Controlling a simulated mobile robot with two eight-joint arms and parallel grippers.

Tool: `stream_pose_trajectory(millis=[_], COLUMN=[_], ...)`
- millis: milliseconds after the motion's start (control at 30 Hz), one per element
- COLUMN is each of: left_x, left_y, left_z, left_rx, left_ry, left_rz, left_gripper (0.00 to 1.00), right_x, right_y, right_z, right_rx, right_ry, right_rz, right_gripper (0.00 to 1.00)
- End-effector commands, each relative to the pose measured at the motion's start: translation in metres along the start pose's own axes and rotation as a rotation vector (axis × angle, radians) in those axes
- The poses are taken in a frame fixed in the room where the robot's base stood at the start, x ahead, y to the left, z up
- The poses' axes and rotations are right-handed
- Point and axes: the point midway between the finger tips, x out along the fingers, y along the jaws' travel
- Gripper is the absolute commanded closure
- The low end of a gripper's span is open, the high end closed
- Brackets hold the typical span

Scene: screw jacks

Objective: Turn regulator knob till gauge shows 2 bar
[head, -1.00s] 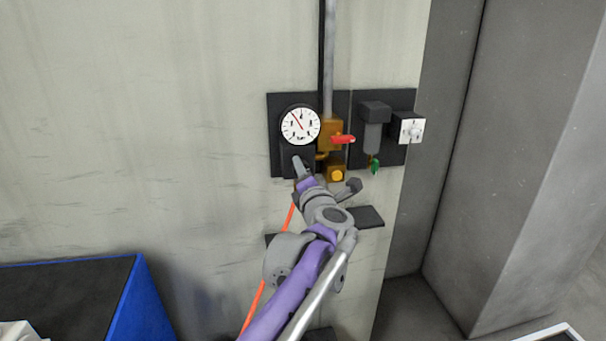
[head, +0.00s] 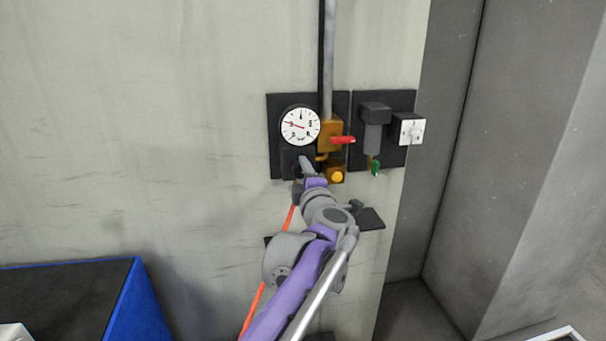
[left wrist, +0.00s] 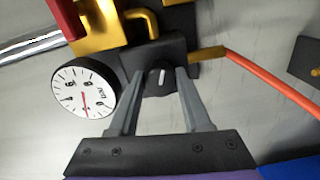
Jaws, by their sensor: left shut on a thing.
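The round white gauge (head: 300,126) with a red needle is on a dark wall panel. In the head view its needle points left and slightly up; the numbers are too small to read surely. The gauge also shows tilted in the left wrist view (left wrist: 84,92). The dark regulator knob (left wrist: 160,82), with a white mark, sits below the gauge. My left gripper (left wrist: 160,78) is shut on the knob, one finger on each side; in the head view the gripper (head: 303,170) largely hides it. My right gripper is not in view.
A brass valve with a red handle (head: 343,140), a yellow button (head: 337,177), a dark filter unit (head: 375,128) and a white switch (head: 411,130) are close by on the right. An orange hose (head: 257,300) hangs below. A blue-edged bin (head: 130,290) is at lower left.

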Motion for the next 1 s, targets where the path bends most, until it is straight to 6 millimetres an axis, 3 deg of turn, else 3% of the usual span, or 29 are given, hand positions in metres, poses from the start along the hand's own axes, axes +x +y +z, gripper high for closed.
stream_pose_trajectory(millis=[433,467,600,1000], left_x=[0.0000,0.0000,0.0000,-0.0077], left_y=[0.0008,0.0008,0.0005,-0.0001], left_z=[0.0002,0.0002,0.0002,0.0006], left_rx=[0.010,0.010,0.009,0.008], left_ry=[-0.001,-0.001,-0.001,-0.001], left_rz=[0.001,0.001,0.001,0.000], left_gripper=[1.00,0.48,0.23,0.22], right_x=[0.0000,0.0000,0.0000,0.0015], right_y=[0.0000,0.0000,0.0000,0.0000], right_z=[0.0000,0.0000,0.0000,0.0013], right_rx=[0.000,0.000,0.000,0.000], right_ry=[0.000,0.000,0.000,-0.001], right_rz=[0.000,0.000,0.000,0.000], right_gripper=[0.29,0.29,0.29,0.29])
